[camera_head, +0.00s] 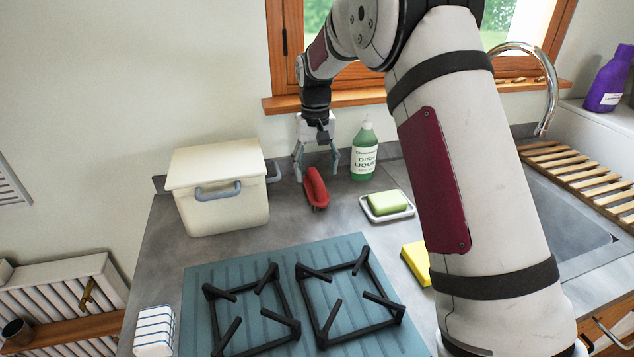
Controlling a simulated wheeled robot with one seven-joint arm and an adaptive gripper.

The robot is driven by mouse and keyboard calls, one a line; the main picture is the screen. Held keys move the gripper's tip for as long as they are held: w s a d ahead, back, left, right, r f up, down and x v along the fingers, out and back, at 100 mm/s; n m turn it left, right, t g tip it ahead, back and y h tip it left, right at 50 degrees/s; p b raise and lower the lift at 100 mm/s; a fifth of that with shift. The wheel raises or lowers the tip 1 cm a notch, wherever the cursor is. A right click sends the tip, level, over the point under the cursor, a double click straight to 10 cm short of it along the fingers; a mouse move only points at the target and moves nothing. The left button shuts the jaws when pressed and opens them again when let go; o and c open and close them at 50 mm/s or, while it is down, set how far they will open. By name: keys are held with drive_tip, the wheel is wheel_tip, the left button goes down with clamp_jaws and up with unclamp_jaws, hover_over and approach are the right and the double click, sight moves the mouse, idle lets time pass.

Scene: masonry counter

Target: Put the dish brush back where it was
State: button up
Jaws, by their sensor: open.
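A red, elongated object (315,188), which looks like the dish brush, lies on the grey counter between the cream box and the green bottle. I cannot tell exactly how high the fingertips are above the counter.
A cream lidded box (218,190) stands left of the brush. A dish liquid bottle (364,153) and a soap dish (370,213) with green soap (387,202) are close on the right. A yellow sponge (417,262) and a blue hob (197,300) are nearer. My arm hides part of the counter.

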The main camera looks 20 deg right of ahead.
wheel_tip(320, 180, up, 5)
drive_tip(key=shift+f, duration=0.1)
drive_tip(key=shift+s+r, duration=0.2)
drive_tip(key=shift+r, duration=0.25)
drive_tip(key=s+r+t, duration=0.1)
drive_tip(key=s+r, duration=0.5)
drive_tip(key=s, duration=0.4)
drive_tip(key=s+r+t, duration=0.1)
drive_tip(key=s+r, duration=0.6)
drive_tip(key=s, duration=0.3)
drive_tip(key=s+f+t, duration=0.1)
drive_tip(key=s+f, duration=0.1)
drive_tip(key=s, duration=0.8)
drive_tip(key=s+f+t, duration=0.1)
drive_tip(key=s+f, duration=0.1)
drive_tip(key=s, duration=0.8)
drive_tip(key=shift+s+d+f+n, duration=0.15)
drive_tip(key=shift+d+f+n, duration=0.05)
drive_tip(key=shift+n, duration=0.1)
